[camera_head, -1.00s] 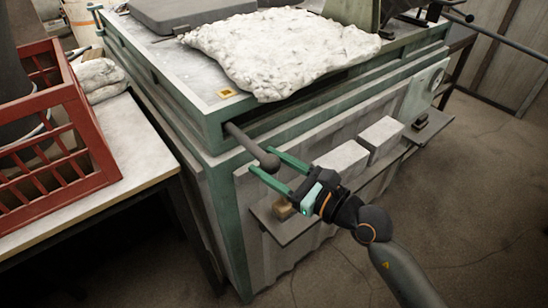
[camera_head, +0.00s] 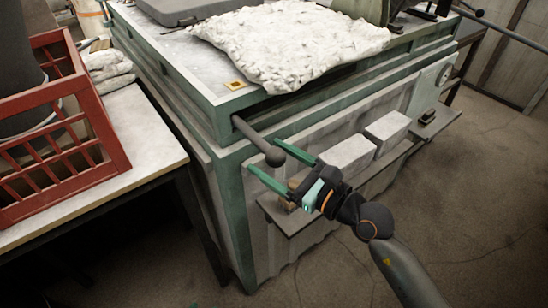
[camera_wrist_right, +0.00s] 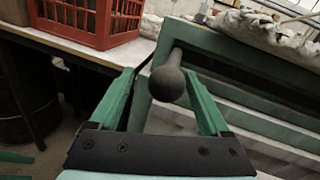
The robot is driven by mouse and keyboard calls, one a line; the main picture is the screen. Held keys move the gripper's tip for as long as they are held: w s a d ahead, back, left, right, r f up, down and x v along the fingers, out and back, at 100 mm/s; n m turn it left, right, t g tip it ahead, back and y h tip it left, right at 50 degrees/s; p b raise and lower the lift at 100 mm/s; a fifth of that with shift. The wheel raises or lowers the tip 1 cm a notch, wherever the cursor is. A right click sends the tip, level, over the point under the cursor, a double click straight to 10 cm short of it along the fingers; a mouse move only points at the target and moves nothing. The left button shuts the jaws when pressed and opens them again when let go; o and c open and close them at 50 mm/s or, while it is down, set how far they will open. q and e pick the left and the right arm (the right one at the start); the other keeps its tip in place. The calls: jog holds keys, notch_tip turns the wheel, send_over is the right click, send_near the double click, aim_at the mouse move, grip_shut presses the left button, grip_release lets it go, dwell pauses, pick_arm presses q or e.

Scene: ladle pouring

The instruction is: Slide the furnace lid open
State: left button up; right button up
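The furnace (camera_head: 232,200) is a large green-framed box with grey panels. A dark rod with a round knob (camera_head: 274,156) sticks out from a slot under its top edge; the lid it may belong to is hidden. My right gripper (camera_head: 264,155) is open, with its green fingers on either side of the knob near the tips. In the right wrist view the knob (camera_wrist_right: 167,83) sits between the spread fingers, with gaps visible.
A pale lumpy blanket (camera_head: 285,45) and a dark grey slab (camera_head: 185,10) lie on the furnace top. A red crate (camera_head: 60,130) stands on the table (camera_head: 145,140) at left. Pale blocks (camera_head: 347,155) rest on a front shelf. The floor at lower right is clear.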

jog(key=shift+d, duration=0.1)
jog(key=shift+s+d, duration=0.1)
jog(key=shift+d, duration=0.05)
jog(key=b+v, duration=0.2)
jog(key=v, duration=1)
jog(key=shift+b, duration=0.4)
jog(key=shift+s, duration=0.1)
